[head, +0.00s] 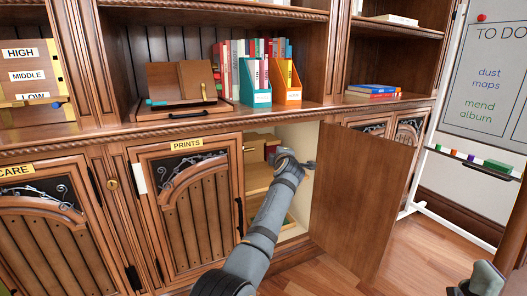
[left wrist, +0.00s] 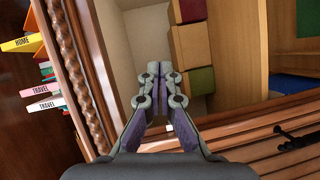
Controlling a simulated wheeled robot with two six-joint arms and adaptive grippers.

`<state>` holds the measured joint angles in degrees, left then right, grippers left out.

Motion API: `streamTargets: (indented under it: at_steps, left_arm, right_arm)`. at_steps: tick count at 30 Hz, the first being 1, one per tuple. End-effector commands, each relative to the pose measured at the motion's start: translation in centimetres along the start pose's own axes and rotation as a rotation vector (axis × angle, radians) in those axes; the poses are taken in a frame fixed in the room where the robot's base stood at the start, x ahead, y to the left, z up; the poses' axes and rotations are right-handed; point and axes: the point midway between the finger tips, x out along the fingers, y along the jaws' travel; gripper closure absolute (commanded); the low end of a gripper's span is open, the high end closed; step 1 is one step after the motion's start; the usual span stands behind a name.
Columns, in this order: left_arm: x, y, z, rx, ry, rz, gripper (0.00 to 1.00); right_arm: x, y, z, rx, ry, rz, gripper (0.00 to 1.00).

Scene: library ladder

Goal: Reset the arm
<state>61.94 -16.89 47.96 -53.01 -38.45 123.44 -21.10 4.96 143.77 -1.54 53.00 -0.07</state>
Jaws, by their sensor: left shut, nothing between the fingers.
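My left gripper (head: 309,165) is at the mouth of the open cabinet (head: 296,140), with its arm rising from the bottom of the head view. In the left wrist view the fingers (left wrist: 160,82) are closed together and hold nothing. Wooden blocks or boxes with dark red and green faces (left wrist: 202,80) stand inside the cabinet, just right of the fingertips. Part of my right arm shows at the lower right of the head view; its gripper is out of view.
The open cabinet door (head: 362,200) stands out to the right of my left arm. The shelf above holds blue and orange book holders (head: 287,92), a wooden stand (head: 182,82) and stacked books (head: 373,90). A whiteboard (head: 490,75) stands far right. Floor (head: 430,255) is clear.

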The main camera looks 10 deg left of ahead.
Motion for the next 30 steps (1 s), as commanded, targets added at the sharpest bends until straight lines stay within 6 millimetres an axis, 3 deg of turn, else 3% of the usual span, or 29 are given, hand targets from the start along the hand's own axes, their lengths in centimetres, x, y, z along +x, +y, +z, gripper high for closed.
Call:
streamTargets:
  at_steps: [4, 11, 14, 18, 20, 24, 27, 30]
  left_arm:
    - [-0.7, 0.4, 1.9, 0.000, -0.002, -0.001, 1.00]
    - [-0.9, 0.2, 2.3, 0.004, -0.002, -0.002, 1.00]
    - [-0.7, -2.2, 1.4, 0.047, -0.017, -0.012, 1.00]
    - [-1.6, -9.4, -2.2, 0.226, -0.062, -0.002, 1.00]
    - [-3.0, -12.4, -4.3, 0.334, -0.077, 0.025, 1.00]
    - [-8.7, -17.3, -9.1, 0.614, -0.084, 0.126, 1.00]
    - [-13.9, -18.6, -11.8, 0.810, -0.067, 0.211, 1.00]
    - [-18.2, -18.5, -13.5, 0.957, -0.044, 0.283, 1.00]
  right_arm:
    - [0.2, 0.0, 0.0, 0.004, 0.001, -0.003, 0.19]
    - [0.2, 0.0, 0.1, 0.003, -0.008, 0.000, 0.19]
    - [0.1, 0.1, 1.2, 0.006, -0.062, 0.005, 0.19]
    - [-0.7, 0.4, 5.1, 0.016, -0.253, 0.017, 0.19]
    - [-1.6, 0.4, 7.2, 0.023, -0.358, 0.023, 0.19]
    - [-4.5, 0.5, 11.5, 0.040, -0.601, 0.035, 0.19]
    - [-7.0, 0.4, 13.8, 0.053, -0.758, 0.041, 0.19]
    - [-9.3, 0.3, 15.4, 0.063, -0.877, 0.045, 0.19]
